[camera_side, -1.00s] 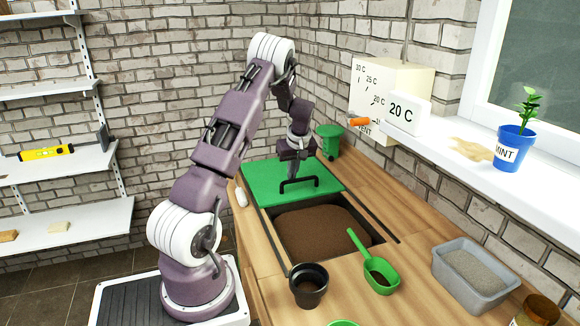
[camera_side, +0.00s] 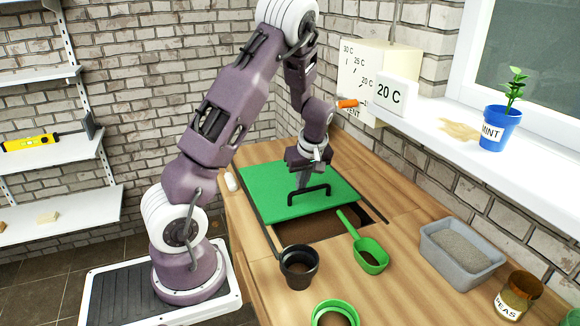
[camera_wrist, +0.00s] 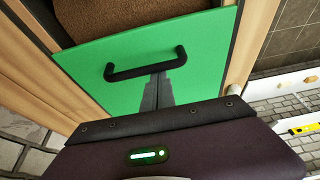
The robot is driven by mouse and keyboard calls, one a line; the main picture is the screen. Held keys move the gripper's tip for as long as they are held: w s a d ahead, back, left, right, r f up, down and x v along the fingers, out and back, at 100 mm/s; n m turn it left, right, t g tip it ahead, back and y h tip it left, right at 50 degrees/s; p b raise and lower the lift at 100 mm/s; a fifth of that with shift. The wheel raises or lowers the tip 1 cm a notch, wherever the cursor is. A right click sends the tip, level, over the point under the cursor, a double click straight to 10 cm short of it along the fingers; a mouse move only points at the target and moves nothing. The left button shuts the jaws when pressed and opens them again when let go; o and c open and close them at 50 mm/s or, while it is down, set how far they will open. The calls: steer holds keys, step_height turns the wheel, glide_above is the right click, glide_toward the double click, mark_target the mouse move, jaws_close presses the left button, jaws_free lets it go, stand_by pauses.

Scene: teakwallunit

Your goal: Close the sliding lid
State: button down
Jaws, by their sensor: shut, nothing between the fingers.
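The green sliding lid (camera_side: 272,200) lies flat over most of the soil bin sunk in the bench. A strip of dark soil (camera_side: 305,231) shows open at the lid's near edge. The lid has a black bar handle (camera_side: 322,188). My gripper (camera_side: 302,184) points down at the handle's far side, shut and empty. In the wrist view, the shut fingertips (camera_wrist: 159,78) are right beside the handle (camera_wrist: 126,73), on the lid (camera_wrist: 215,62). I cannot tell for certain whether they touch the handle. Soil (camera_wrist: 130,14) shows past the lid's edge.
A green scoop (camera_side: 370,254) lies at the bin's right near corner. A black pot (camera_side: 298,268) and a green pot (camera_side: 335,306) stand nearer. A grey tray (camera_side: 462,255) and a peas jar (camera_side: 518,296) are at the right. A white object (camera_side: 231,182) sits at the lid's left.

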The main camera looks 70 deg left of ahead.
steer(key=d, duration=1.1)
step_height(320, 180, up, 10)
steer(key=s+d+r+m+t+h, duration=0.2)
steer(key=s+d+r+m, duration=0.3)
steer(key=s+d+m, duration=0.3)
steer(key=s+d+r+m+t+h, duration=0.2)
steer(key=s+d+r+m, duration=0.3)
steer(key=s+d+m, duration=0.3)
steer(key=shift+s+d+m+t, duration=0.4)
steer(key=shift+s+m+t, duration=0.35)
steer(key=shift+m, duration=0.25)
